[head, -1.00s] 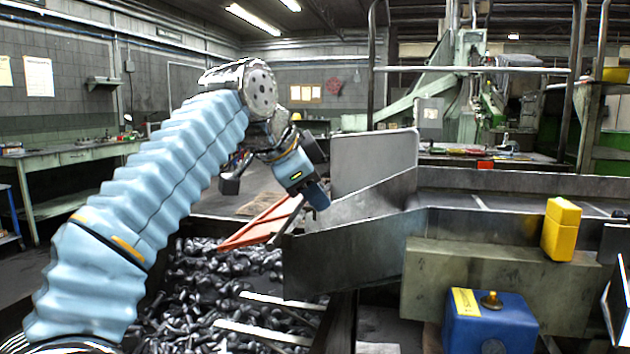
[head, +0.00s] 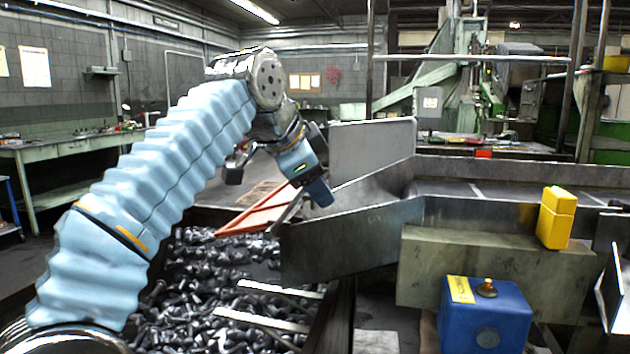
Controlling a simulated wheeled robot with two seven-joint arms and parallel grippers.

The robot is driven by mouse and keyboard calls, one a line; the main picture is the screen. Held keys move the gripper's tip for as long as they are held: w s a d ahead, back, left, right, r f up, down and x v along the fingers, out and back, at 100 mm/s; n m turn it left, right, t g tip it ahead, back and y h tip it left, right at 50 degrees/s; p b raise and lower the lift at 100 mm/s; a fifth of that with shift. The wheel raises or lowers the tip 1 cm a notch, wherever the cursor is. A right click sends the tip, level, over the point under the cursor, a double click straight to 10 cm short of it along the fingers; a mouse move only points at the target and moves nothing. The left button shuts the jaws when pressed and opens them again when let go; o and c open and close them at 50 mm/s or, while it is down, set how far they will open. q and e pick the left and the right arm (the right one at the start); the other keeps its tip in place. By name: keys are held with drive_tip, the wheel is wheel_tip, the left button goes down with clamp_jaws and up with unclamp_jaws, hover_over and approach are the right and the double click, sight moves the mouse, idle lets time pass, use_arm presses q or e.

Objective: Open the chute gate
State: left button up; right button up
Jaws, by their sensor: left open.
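The metal chute (head: 345,235) slopes down to the left from the grey conveyor trough, its open mouth above a bin of dark bolts. A flat light-grey panel (head: 372,148) stands upright behind the chute. A red-orange piece (head: 262,212) sticks out left of the chute mouth, with a dark rod beside it. I cannot tell for sure which of these is the gate. My left gripper (head: 312,182) is open, pointing down just above the chute mouth and the rod. Contact cannot be made out, and the wrist hides part of this area. My right gripper is not in view.
The bolt bin (head: 225,290) lies below the chute. A yellow container (head: 556,217) stands on the ledge at right, with a blue box (head: 485,315) below it. A workbench (head: 75,148) runs along the left wall.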

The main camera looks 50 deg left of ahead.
use_arm(q)
drive_tip(key=shift+s+r, duration=0.1)
drive_tip(key=v, duration=1.3)
drive_tip(key=shift+s+r+p, duration=0.2)
drive_tip(key=shift+r+p, duration=0.05)
drive_tip(key=shift+p, duration=0.15)
